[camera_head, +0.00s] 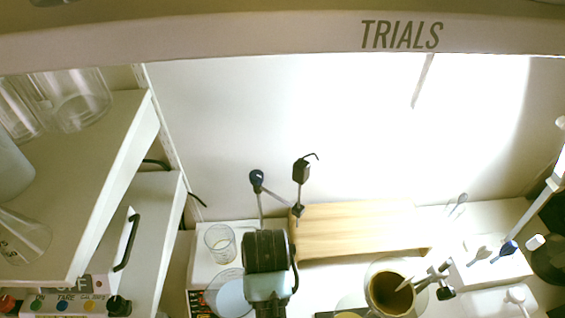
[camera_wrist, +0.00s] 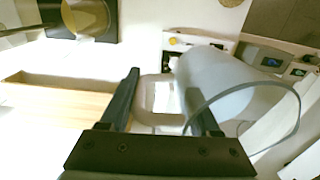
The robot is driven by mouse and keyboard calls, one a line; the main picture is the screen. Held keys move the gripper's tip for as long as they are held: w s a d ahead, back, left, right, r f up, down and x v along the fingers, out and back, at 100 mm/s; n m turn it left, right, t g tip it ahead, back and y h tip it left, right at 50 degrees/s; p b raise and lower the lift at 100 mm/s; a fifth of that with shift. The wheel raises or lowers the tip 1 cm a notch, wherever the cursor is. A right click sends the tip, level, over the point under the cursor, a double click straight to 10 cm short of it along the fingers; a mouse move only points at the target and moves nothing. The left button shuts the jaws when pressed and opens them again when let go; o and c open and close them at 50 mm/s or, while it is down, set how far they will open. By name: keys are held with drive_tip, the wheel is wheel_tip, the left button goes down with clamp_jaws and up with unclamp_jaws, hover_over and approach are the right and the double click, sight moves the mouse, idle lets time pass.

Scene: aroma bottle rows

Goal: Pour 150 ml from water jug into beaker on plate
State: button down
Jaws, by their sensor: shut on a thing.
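The water jug (camera_wrist: 215,82) is a pale grey, see-through vessel to the right of my fingers in the wrist view. My gripper (camera_wrist: 163,92) is shut on its light handle (camera_wrist: 148,98), which lies between the two dark fingers. In the head view, a clear round outline with a pale blue disc, apparently the jug with water (camera_head: 233,298), shows left of my wrist, which hides the fingers. A round vessel with brown inside, probably the beaker (camera_head: 390,292), stands at the lower right. It seems to be on a dark plate, also seen in the wrist view (camera_wrist: 108,32).
A small empty glass (camera_head: 219,240) stands on a white unit behind the jug. White shelves with glassware (camera_head: 70,100) rise at the left. Stands and a white box (camera_head: 490,262) crowd the right.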

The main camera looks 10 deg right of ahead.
drive_tip(key=r+p, duration=0.6)
drive_tip(key=r, duration=0.1)
drive_tip(key=r+p, duration=0.3)
drive_tip(key=r, duration=0.1)
drive_tip(key=shift+a+r, duration=0.2)
drive_tip(key=shift+a, duration=0.05)
